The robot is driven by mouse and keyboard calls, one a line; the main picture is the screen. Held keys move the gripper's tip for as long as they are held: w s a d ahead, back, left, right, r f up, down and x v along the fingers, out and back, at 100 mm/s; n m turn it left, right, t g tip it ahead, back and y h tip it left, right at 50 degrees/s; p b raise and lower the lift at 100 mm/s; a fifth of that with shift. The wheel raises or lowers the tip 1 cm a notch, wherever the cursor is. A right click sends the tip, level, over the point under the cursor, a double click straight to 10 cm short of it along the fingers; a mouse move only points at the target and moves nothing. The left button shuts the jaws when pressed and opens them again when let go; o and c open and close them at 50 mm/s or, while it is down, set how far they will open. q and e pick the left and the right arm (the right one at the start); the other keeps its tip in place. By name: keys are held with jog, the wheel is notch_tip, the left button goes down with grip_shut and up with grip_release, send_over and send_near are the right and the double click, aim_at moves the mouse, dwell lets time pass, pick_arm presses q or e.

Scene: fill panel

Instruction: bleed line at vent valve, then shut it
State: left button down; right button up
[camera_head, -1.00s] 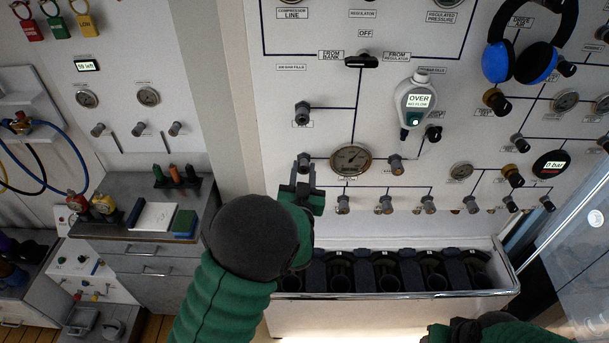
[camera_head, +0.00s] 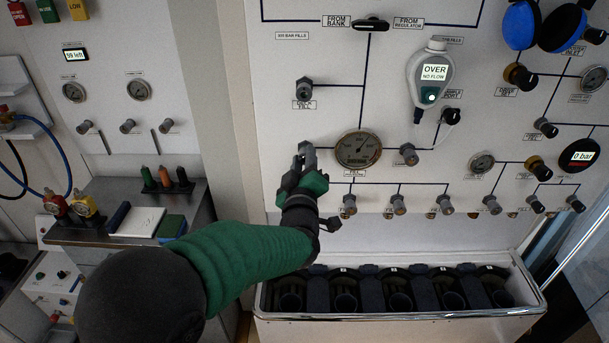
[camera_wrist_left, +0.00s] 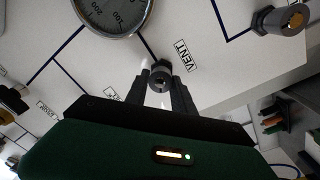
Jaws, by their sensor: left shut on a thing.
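The vent valve's grey knob (camera_wrist_left: 161,70) shows in the left wrist view beside the label VENT (camera_wrist_left: 185,57). It sits between the two fingers of my left gripper (camera_wrist_left: 163,84), which is shut on it. In the head view my left gripper (camera_head: 307,158) is at the panel, left of the round gauge (camera_head: 357,149), and its fingers mostly hide the knob. The gauge also shows in part in the left wrist view (camera_wrist_left: 113,12). The knob's turn position cannot be told. My right gripper is not in view.
A grey hand-held meter (camera_head: 432,75) reading OVER, NO FLOW hangs on the panel. Another valve knob (camera_head: 408,155) is right of the gauge, and a row of outlet knobs runs below. A fill trough (camera_head: 400,313) stands beneath.

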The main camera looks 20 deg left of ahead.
pick_arm(q)
jog(key=shift+d+f+n+g+y+b, duration=0.1)
jog(key=shift+f+n+y+b, duration=0.1)
jog(key=shift+n+b, duration=2.45)
jog(key=shift+a+f+n+g+y+b, duration=0.1)
jog(key=shift+f+n+b, duration=0.05)
jog(key=shift+n+b, duration=2.5)
jog(key=shift+d+f+n+g+y+b, duration=0.1)
jog(key=shift+f+n+b, duration=0.1)
jog(key=shift+n+b, duration=2.45)
jog(key=c, duration=1.2)
grip_release()
jog(key=shift+c, duration=0.2)
jog(key=shift+o, duration=0.8)
jog(key=shift+w, duration=0.15)
jog(key=shift+r, duration=0.15)
